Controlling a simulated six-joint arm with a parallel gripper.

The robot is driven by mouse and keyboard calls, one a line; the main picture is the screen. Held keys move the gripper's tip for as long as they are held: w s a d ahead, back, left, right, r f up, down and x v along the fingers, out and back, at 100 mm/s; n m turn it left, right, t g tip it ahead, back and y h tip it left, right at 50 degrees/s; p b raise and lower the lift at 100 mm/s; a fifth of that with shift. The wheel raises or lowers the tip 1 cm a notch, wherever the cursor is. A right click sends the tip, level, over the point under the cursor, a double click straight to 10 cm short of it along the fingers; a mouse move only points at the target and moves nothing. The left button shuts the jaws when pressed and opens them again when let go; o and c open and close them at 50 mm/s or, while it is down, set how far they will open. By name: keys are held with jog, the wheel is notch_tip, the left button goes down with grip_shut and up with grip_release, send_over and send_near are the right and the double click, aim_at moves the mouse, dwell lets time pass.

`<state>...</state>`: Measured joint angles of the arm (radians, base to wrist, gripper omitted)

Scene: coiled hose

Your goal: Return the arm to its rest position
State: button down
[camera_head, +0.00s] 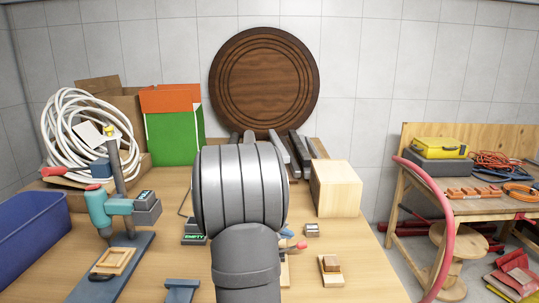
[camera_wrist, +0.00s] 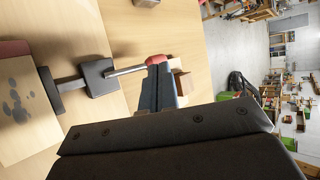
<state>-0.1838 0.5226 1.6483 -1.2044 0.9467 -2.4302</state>
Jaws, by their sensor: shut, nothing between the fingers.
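My arm (camera_head: 245,255) fills the middle of the head view as thick grey links, and it hides most of my gripper there. In the wrist view the dark gripper body fills the bottom. A coiled white hose (camera_head: 52,128) rests at the back left of the bench in the head view, away from my arm.
A teal drill press (camera_head: 97,208) and a blue bin (camera_head: 25,235) stand left. A green-and-orange box (camera_head: 172,135) and a round dark wooden panel (camera_head: 265,75) are behind. A light wood block (camera_head: 336,190) stands right of my arm. A pinkish-red tube (camera_head: 445,225) curves up at the right.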

jog(key=shift+a+r+h, duration=0.2)
jog(key=shift+a+h, duration=0.2)
jog(key=shift+a, duration=0.1)
jog(key=shift+d, duration=0.1)
